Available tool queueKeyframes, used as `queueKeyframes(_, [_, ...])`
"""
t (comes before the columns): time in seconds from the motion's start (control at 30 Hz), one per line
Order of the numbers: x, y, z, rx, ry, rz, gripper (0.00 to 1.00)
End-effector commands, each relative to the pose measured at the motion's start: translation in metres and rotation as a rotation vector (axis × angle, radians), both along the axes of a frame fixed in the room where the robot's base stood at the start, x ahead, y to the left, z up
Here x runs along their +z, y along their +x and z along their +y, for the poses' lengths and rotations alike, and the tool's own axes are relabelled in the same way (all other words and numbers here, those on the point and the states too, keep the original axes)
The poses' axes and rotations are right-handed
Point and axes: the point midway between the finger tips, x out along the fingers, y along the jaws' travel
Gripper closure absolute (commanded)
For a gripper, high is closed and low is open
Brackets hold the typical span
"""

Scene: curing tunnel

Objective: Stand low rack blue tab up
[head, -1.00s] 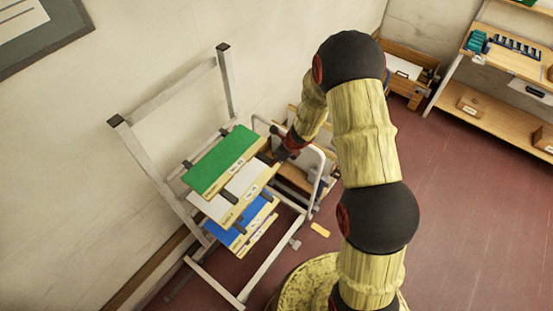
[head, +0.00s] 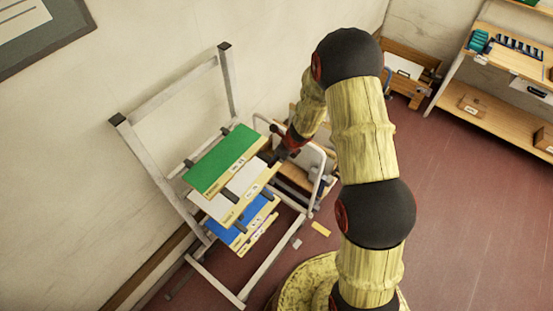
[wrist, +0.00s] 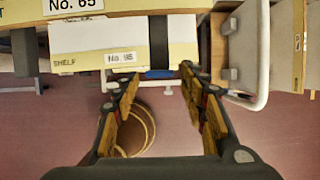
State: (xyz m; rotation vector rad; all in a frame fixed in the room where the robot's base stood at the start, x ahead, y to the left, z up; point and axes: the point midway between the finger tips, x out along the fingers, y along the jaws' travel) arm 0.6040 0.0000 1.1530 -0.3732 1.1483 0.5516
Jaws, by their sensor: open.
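A grey metal rack (head: 147,165) leans by the wall and bears stacked boards. The top board is green (head: 222,158), a white one (head: 228,199) sits below it, and a blue one (head: 237,217) is lowest. My gripper (head: 271,159) is at the right edge of the upper boards. In the wrist view my gripper (wrist: 160,78) is open, its fingers apart below the front edge of a white board (wrist: 98,36) labelled No. 95. A small blue piece (wrist: 160,74) shows between the fingertips; I cannot tell whether it is a tab or the blue board.
A white tubular frame (head: 321,178) with wooden panels stands right of the rack. A yellow piece (head: 321,229) lies on the red floor. A wooden crate (head: 405,88) and a shelf unit (head: 490,95) stand at the back right.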

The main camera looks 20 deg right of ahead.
Motion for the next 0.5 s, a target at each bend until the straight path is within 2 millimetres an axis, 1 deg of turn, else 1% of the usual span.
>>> queueKeyframes(0.3, [0.003,0.0,-0.001,-0.001,0.0,-0.001,0.56])
queueKeyframes(0.37, [0.007,-0.002,-0.002,-0.001,0.001,-0.002,0.56])
queueKeyframes(0.5, [0.027,-0.007,-0.007,-0.001,-0.001,-0.003,0.56])
